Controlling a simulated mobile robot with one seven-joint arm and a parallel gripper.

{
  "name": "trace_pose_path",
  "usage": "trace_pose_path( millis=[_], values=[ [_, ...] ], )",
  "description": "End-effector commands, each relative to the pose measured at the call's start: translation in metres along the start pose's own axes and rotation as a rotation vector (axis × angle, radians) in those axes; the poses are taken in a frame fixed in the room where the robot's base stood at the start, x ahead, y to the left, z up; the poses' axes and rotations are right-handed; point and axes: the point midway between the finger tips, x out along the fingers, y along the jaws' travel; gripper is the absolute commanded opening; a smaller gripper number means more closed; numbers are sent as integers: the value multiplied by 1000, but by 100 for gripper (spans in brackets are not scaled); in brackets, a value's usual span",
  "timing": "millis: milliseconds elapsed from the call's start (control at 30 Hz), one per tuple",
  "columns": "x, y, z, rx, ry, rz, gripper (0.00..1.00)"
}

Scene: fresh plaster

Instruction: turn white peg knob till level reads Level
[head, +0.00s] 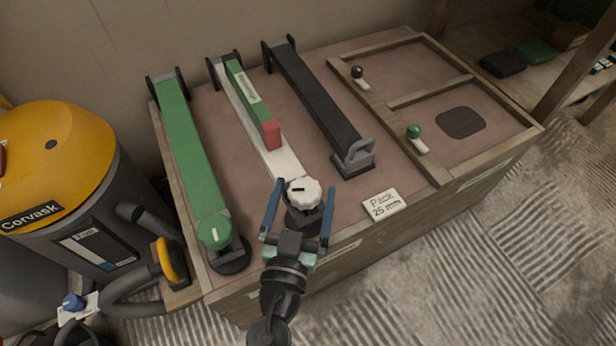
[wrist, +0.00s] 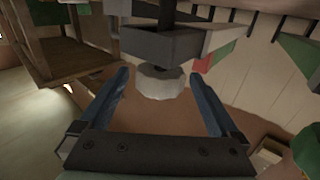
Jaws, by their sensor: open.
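The white peg knob (head: 303,193) is a scalloped knob with a dark mark on top, at the near end of a white bar (head: 285,162). A green level (head: 244,88) with a pale label and a red end block (head: 271,133) lies along that bar; its lettering is too small to read. My gripper (head: 306,187) is open, with one blue finger on each side of the knob. In the wrist view the knob (wrist: 160,84) shows pale grey between the spread fingers (wrist: 160,72), with a gap on both sides.
A green bar (head: 190,145) with a green knob (head: 214,232) lies left. A "Pack 25 mm" block (head: 384,205) sits near the front edge. A yellow Corvask machine (head: 60,150) stands left of the bench.

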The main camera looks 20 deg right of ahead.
Motion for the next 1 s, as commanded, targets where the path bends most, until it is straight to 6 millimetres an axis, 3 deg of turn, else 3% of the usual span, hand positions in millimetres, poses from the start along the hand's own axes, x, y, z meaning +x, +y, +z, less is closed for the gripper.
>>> trace_pose_path(
  millis=[100, 233, 633, 1000],
  values=[
    [20, 1, -1, 1, 2, 2, 98],
    [32, 0, 0, 1, 1, 0, 98],
    [38, 0, 0, 0, 0, 0, 96],
    [38, 0, 0, 0, 0, 0, 29]
  ],
)
